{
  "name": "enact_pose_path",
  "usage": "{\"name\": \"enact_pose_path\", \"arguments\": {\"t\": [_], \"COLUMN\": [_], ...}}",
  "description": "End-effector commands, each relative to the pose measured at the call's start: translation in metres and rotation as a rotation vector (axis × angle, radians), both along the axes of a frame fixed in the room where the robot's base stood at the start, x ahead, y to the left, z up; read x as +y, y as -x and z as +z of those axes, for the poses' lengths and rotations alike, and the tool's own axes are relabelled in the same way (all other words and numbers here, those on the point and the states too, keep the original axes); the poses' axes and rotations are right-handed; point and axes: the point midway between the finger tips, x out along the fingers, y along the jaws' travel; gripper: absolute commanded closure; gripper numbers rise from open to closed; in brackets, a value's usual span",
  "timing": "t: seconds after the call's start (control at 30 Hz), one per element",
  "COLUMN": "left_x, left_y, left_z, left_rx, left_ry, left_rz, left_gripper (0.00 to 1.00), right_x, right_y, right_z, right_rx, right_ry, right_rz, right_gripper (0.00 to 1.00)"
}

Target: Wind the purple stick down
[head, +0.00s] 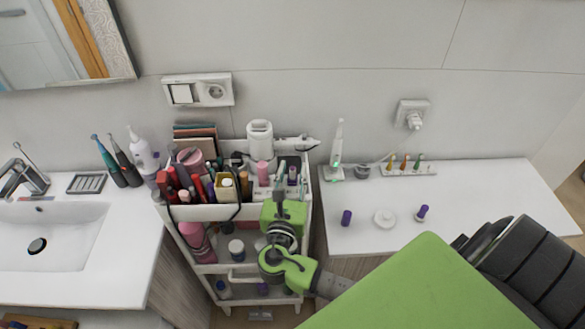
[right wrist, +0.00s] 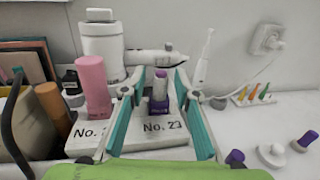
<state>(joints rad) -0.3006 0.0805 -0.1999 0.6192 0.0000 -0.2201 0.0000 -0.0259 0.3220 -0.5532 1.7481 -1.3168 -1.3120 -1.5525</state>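The purple stick (right wrist: 160,86) shows in the right wrist view as an upright lipstick. Its dark top stands above a pale tube with a purple base, on a white block marked "No. 23" (right wrist: 165,124). In the head view it is a small purple shape (head: 292,174) in the cart's top tray. My right gripper (right wrist: 160,76) has its two teal fingers on either side of the stick, with a gap at each side. It is open and holds nothing. In the head view my right gripper (head: 290,183) reaches over the tray's front edge. My left gripper is not in view.
Beside the stick stand a pink tube (right wrist: 92,86) and a white dryer-like device (right wrist: 103,50). The cart's top tray (head: 200,212) is crowded. On the right counter (head: 470,190) stand purple-topped items (head: 346,217) and a white round piece (head: 384,218); its right part is clear.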

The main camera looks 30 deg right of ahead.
Motion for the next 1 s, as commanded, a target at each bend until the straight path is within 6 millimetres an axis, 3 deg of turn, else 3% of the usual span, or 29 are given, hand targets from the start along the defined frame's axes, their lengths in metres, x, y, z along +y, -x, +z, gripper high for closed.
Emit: {"name": "enact_pose_path", "arguments": {"t": [0.27, 0.3, 0.4, 0.73, 1.0], "left_x": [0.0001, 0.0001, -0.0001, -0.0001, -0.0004], "left_y": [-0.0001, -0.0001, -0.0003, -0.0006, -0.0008], "left_z": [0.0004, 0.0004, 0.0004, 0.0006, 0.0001], "left_rx": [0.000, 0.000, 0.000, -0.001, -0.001], "left_ry": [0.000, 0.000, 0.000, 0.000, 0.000], "left_rz": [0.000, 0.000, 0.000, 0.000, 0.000], "left_gripper": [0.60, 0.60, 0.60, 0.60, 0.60], "right_x": [-0.0018, -0.0018, -0.0017, -0.0020, -0.0015], "right_y": [-0.0016, -0.0015, -0.0014, -0.0016, -0.0026], "right_z": [-0.0007, -0.0007, -0.0006, -0.0007, -0.0008], "right_rx": [0.001, 0.001, 0.001, 0.000, -0.002], "right_ry": [-0.001, -0.001, -0.001, 0.000, -0.004], "right_rz": [-0.001, -0.001, -0.001, -0.018, -0.145], "right_gripper": [0.72, 0.74, 1.00, 1.00, 1.00]}}
